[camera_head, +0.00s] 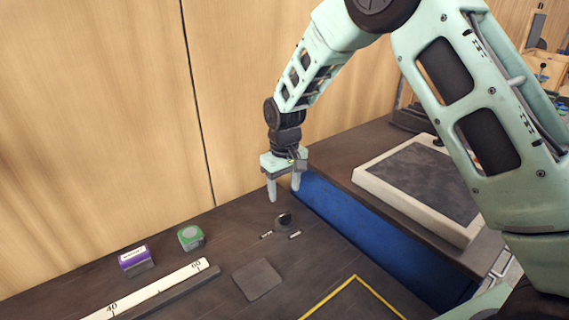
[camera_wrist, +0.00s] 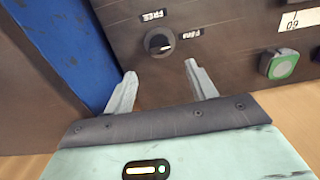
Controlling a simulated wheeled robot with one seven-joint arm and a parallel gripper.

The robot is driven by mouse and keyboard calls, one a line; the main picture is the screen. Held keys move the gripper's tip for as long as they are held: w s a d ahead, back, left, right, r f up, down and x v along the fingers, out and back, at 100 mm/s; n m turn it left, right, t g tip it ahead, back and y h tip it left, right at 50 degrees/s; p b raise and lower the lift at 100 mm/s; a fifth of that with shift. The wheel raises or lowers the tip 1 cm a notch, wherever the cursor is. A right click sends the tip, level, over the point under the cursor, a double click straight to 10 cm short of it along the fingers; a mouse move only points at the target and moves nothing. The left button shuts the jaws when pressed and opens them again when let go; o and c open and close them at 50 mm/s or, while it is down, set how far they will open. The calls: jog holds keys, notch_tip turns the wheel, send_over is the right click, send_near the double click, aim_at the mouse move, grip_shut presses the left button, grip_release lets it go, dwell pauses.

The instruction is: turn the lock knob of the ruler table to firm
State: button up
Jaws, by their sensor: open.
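The lock knob (camera_head: 284,219) is a small dark round knob on the dark table top (camera_head: 225,240), near its right edge. In the wrist view the knob (camera_wrist: 159,43) has a light mark on its face, with white labels FREE and FIRM beside it, seen upside down. My gripper (camera_head: 284,192) is open and empty, pointing down above the table just behind the knob. In the wrist view the knob lies beyond the gap between the fingertips (camera_wrist: 160,70), not between them. The white ruler (camera_head: 160,288) lies at the front left.
A grey square pad (camera_head: 257,279) lies in front of the knob. A blue panel (camera_head: 350,228) drops beside the table's right edge. A wooden wall (camera_head: 100,120) rises behind.

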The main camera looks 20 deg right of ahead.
notch_tip(320, 180, up, 9)
jog(key=b, duration=0.1)
dwell(0.5)
